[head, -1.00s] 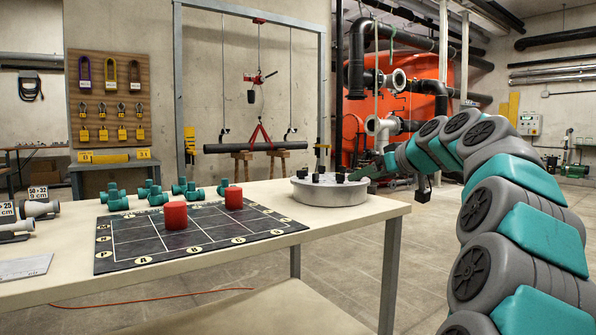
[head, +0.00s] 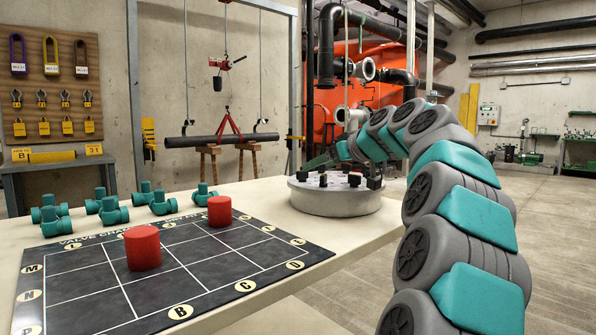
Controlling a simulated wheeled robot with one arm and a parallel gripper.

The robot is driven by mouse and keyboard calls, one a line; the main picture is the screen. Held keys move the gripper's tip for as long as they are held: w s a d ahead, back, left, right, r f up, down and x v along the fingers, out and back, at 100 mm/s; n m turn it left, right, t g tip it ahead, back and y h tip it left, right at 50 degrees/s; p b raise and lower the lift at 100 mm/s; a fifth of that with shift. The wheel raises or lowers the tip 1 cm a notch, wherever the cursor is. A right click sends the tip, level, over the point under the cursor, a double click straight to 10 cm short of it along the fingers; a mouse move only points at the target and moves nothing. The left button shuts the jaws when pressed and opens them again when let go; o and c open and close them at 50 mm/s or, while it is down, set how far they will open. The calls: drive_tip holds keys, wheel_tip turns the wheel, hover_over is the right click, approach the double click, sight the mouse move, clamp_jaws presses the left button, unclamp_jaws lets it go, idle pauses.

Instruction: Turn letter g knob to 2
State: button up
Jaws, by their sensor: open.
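A round grey drum (head: 335,203) stands on the table at its far right end, with several black knobs (head: 323,180) on its top face. The letters and numbers by the knobs are too small to read, so I cannot tell which one is g. My arm arches in from the right, and my gripper (head: 318,161) is small and dark at its far end, just above the far side of the drum. It is open and appears to hold nothing. Its fingertips are hard to make out, and I cannot tell whether they touch a knob.
A black lettered grid mat (head: 190,290) with two red cylinders (head: 142,248) (head: 219,211) lies on the table left of the drum. Several teal pipe fittings (head: 110,210) stand behind it. A hanging black pipe (head: 222,139) and an orange tank (head: 365,65) are farther back.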

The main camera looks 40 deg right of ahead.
sight(305, 183)
drive_tip(key=x, duration=0.7)
drive_tip(key=shift+w+f, duration=0.15)
drive_tip(key=shift+c, duration=0.2)
clamp_jaws()
